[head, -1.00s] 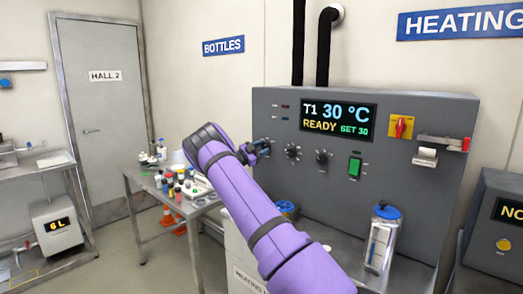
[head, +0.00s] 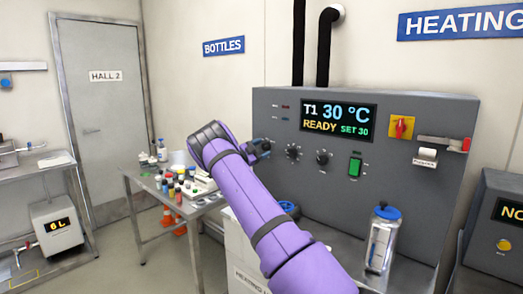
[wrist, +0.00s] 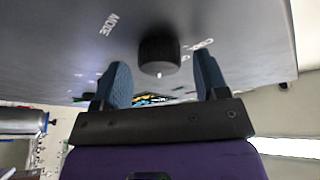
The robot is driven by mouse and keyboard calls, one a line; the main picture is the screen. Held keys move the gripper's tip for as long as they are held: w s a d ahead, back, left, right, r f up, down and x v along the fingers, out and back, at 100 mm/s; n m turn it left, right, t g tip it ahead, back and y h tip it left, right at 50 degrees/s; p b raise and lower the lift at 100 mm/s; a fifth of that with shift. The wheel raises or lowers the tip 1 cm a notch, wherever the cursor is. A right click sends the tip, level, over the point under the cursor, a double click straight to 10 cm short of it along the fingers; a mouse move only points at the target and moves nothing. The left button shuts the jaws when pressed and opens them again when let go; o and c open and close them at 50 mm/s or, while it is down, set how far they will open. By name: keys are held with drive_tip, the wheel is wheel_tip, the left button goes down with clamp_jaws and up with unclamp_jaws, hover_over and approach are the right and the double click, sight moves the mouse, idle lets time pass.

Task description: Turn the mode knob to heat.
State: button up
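The mode knob (wrist: 159,56) is a dark round knob with a pale mark on its edge. In the wrist view it stands out from the grey panel, beside the lettering MODE (wrist: 108,24). Small lettering on its other side is too blurred to read. My gripper (wrist: 164,80) is open, with one blue finger on each side of the knob and a visible gap to each. In the head view my gripper (head: 262,147) is at the left part of the heating panel (head: 390,170) and hides the mode knob.
Two other dark knobs (head: 293,152) (head: 322,157) sit just right of my gripper. A green switch (head: 355,166), a red-yellow switch (head: 401,127) and a display reading 30 °C, READY (head: 338,118) are farther right. A bottle with a blue lid (head: 381,240) stands below.

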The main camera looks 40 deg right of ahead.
drive_tip(key=v, duration=1)
drive_tip(key=shift+a, duration=0.35)
drive_tip(key=shift+w+f, duration=0.1)
drive_tip(key=shift+f, duration=0.05)
